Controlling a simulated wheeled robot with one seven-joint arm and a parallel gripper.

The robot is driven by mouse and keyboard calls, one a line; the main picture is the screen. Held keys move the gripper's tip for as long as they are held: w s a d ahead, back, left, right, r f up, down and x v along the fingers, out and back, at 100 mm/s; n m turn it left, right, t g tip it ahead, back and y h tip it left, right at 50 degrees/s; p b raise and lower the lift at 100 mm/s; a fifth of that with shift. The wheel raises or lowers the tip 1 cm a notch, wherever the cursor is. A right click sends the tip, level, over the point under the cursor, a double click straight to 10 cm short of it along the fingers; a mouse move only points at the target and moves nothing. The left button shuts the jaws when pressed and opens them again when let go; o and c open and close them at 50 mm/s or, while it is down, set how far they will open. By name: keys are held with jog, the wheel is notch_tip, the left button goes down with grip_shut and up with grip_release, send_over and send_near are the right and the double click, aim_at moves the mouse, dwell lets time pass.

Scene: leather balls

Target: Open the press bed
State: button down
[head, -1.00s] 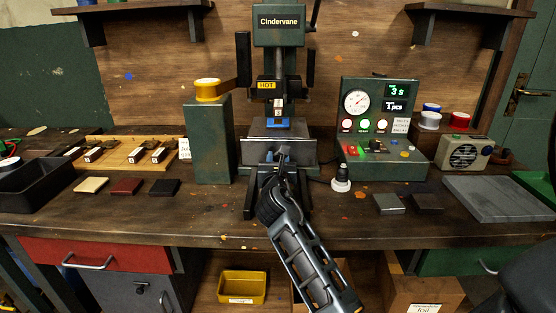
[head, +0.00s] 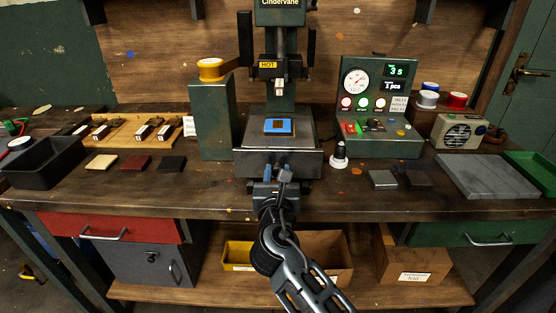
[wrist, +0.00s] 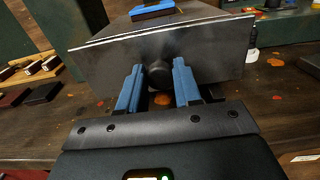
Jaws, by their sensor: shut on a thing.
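The press bed (head: 304,135) is a dark metal plate with a tall front face, slid out toward me from under the green Cindervane press (head: 282,12). A blue block (head: 279,126) lies on top of it; part of this block also shows at the top of the wrist view (wrist: 153,8). A round dark knob (wrist: 160,73) sits on the bed's front face. My gripper (head: 277,172) is at that front face, its blue fingers (wrist: 158,88) one on each side of the knob, shut on it. The knob is hidden in the head view.
A green post with a yellow roll (head: 211,69) stands left of the bed. The bench front (head: 215,206) around my arm is mostly clear.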

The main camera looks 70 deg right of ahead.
jog(key=shift+v, duration=0.95)
jog(key=c, duration=0.8)
grip_release()
jog(key=shift+b+v, duration=0.5)
jog(key=shift+v, duration=3.4)
jog(key=shift+f, duration=0.1)
